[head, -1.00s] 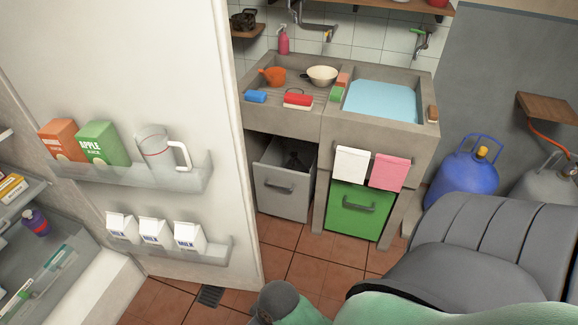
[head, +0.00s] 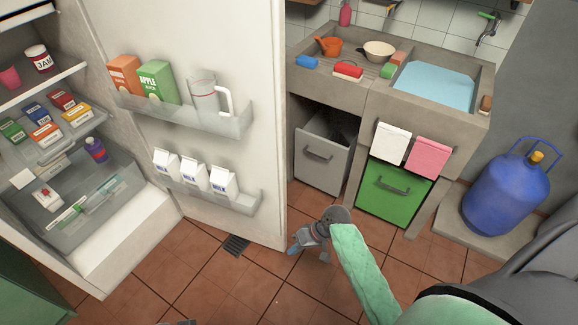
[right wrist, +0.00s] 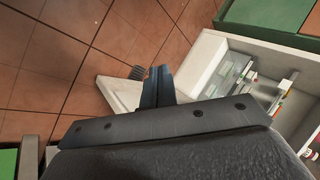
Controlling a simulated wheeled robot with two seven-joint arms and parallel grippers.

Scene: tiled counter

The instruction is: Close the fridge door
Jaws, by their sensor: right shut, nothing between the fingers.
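The fridge door (head: 262,60) stands wide open in the head view, its inner face toward me. Its shelves hold juice cartons (head: 157,82), a clear jug (head: 206,98) and milk cartons (head: 195,174). The open fridge body (head: 120,245) is at the left. My right gripper (head: 293,250) is shut and empty, low in front of the tiled floor, just right of the door's lower free corner. I cannot tell if they touch. In the right wrist view the shut fingers (right wrist: 158,74) point toward a pale door edge (right wrist: 115,92).
A concrete sink counter (head: 345,85) stands behind, with a partly open grey drawer (head: 320,165) and a green drawer (head: 390,200) below. A blue gas cylinder (head: 505,195) is at the right. A floor drain (head: 236,246) lies near the door. The tiles in front are clear.

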